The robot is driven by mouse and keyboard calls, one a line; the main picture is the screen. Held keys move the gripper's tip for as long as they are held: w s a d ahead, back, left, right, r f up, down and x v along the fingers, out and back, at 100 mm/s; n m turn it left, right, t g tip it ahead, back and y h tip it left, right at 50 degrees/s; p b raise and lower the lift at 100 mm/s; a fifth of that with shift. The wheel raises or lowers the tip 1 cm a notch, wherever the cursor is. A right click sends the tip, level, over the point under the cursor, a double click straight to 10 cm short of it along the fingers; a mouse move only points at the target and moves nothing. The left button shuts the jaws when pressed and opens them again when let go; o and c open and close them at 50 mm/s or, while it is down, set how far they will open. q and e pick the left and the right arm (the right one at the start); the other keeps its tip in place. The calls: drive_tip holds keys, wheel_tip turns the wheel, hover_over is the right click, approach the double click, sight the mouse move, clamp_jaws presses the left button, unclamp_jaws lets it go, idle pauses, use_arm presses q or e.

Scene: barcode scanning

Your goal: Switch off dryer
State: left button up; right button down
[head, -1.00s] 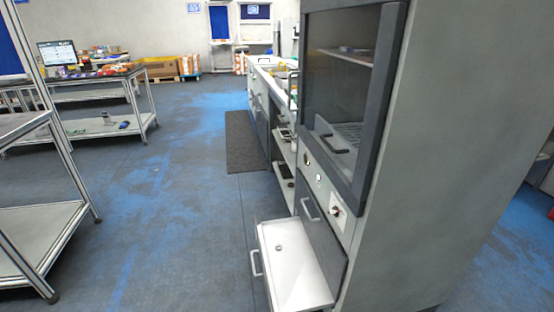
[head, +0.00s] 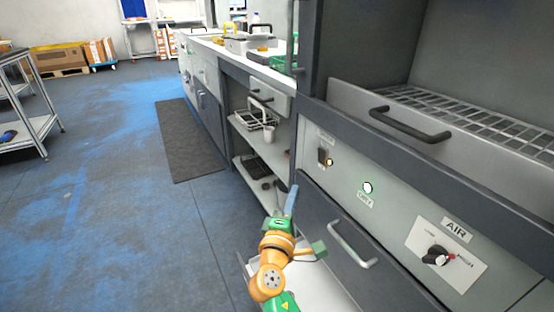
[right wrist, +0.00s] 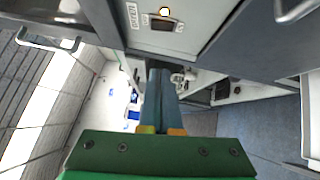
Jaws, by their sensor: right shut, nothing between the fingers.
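The dryer cabinet (head: 400,190) fills the right of the head view. Its pale front panel has a dark rocker switch (head: 322,155) with a small white light (head: 330,162) beside it at the left end. The right wrist view shows a dark switch (right wrist: 162,24) with a lit lamp (right wrist: 165,11) and a label, at the top. My right gripper (head: 292,193) is shut and empty, in front of the cabinet, below and left of the switch. Its fingers (right wrist: 158,85) point toward the panel, apart from the switch. My left gripper is not in view.
A round button (head: 367,187) and a red-and-black AIR knob (head: 436,255) are farther right on the panel. A dark drawer with a handle (head: 352,244) is below, and a wire-rack tray (head: 430,120) above. Open shelves (head: 262,135) stand beyond.

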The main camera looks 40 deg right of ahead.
approach(318, 152)
drive_tip(key=w, duration=0.4)
use_arm(q)
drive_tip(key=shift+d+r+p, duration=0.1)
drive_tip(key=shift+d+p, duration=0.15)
drive_tip(key=shift+p, duration=0.05)
use_arm(e)
drive_tip(key=shift+h, duration=0.3)
drive_tip(key=shift+s+d+r, duration=0.1)
drive_tip(key=shift+d, duration=2.15)
